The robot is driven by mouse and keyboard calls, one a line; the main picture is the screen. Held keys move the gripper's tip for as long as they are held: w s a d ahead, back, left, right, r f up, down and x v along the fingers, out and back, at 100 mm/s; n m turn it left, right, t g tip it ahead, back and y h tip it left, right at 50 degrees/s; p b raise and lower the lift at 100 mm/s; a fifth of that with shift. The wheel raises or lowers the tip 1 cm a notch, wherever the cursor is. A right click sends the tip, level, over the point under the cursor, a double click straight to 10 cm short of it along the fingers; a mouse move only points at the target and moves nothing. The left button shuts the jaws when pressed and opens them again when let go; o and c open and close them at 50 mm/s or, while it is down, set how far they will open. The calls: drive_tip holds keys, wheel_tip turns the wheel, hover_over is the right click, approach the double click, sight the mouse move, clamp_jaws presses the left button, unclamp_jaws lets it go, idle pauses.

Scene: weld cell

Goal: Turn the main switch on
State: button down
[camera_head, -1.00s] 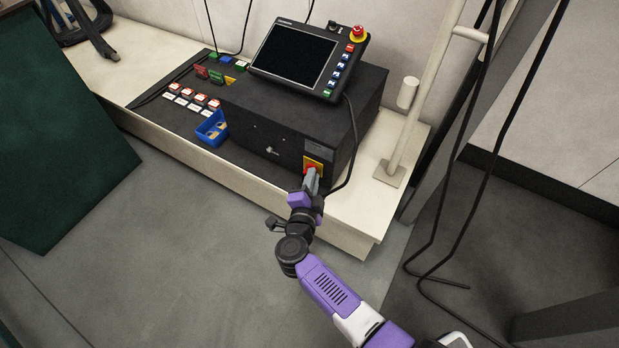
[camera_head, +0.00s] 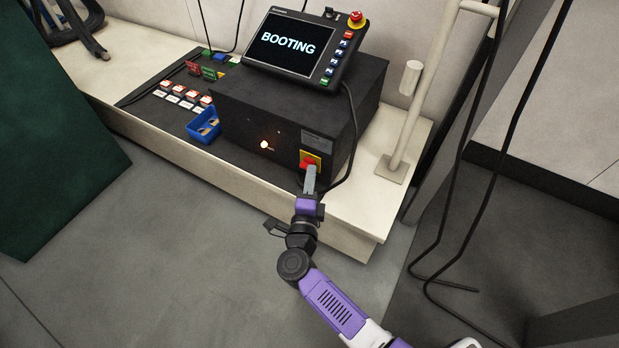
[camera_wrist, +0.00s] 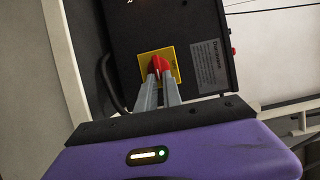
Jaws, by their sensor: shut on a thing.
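The main switch is a red knob on a yellow plate (camera_head: 316,157) on the front of the black control box (camera_head: 343,128), near its right end. In the wrist view the red knob (camera_wrist: 159,64) sits between my fingertips, on its yellow plate (camera_wrist: 176,57). My gripper (camera_head: 311,172) is shut on the knob; the fingers hide part of it. The pendant screen (camera_head: 290,45) on top of the box reads "BOOTING". A small lamp (camera_head: 264,144) on the box front glows.
A blue bin (camera_head: 203,126) and several small red and white blocks lie left of the box on the bench (camera_head: 150,126). A pale post (camera_head: 405,130) stands to the right, with black cables (camera_head: 487,160) hanging beyond it. Grey floor in front is clear.

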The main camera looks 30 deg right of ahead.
drive_tip(key=shift+w+a+r, duration=0.15)
drive_tip(key=shift+w+r, duration=0.05)
drive_tip(key=c, duration=1.6)
unclamp_jaws()
drive_tip(key=shift+o, duration=0.5)
drive_tip(key=shift+s+f, duration=0.1)
drive_tip(key=p+v, duration=0.2)
drive_tip(key=v, duration=0.5)
drive_tip(key=shift+s+p, duration=0.4)
drive_tip(key=shift+a, duration=0.15)
